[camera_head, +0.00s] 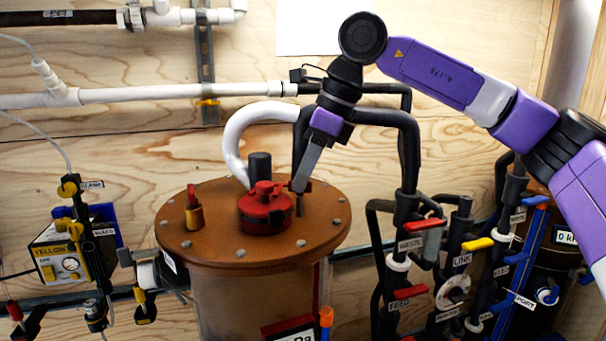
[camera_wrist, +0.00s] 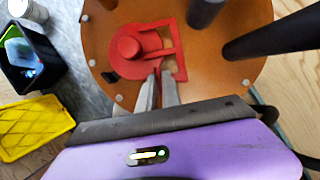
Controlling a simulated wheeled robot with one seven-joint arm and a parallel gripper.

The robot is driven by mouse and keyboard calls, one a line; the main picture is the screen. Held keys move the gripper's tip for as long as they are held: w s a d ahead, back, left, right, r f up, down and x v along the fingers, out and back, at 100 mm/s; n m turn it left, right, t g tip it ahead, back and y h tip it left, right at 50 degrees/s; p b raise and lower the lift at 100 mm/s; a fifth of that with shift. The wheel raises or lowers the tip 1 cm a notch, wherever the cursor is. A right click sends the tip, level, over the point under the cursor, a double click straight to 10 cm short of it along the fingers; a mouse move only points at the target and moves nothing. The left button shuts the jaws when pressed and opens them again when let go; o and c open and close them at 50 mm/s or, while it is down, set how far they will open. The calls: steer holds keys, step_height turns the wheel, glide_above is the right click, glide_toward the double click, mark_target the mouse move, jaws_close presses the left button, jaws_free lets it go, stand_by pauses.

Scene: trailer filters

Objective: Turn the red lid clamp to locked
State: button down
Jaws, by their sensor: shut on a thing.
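The red lid clamp (camera_head: 264,209) sits on the brown round lid (camera_head: 220,254) of a tank, left of my gripper. It has a round knob and a flat arm reaching right toward my fingers. In the wrist view the clamp (camera_wrist: 128,46) shows its knob and a forked frame on the lid (camera_wrist: 215,65). My gripper (camera_head: 299,186) comes down from above at the clamp's right end. In the wrist view my gripper (camera_wrist: 158,76) has its fingers close together on the clamp's end part. The exact contact is partly hidden by the fingers.
A small red-handled valve (camera_head: 193,212) stands on the lid's left. A white hose (camera_head: 232,140) and black pipes (camera_head: 408,150) rise behind and right of the clamp. Several valves with coloured handles stand at the right. A yellow device (camera_head: 62,258) is at the left.

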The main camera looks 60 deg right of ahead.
steer(key=n+y+p, duration=0.1)
steer(key=n, duration=0.2)
steer(key=n+g+p, duration=0.1)
steer(key=n, duration=0.1)
steer(key=shift+w+d+n+y, duration=0.1)
steer(key=shift+w+n+y, duration=0.05)
steer(key=shift+n+y, duration=0.25)
steer(key=shift+g, duration=0.3)
steer(key=c, duration=1.5)
jaws_free()
steer(key=shift+c, duration=0.2)
steer(key=v, duration=0.7)
steer(key=shift+d+r, duration=0.15)
steer(key=shift+r, duration=0.2)
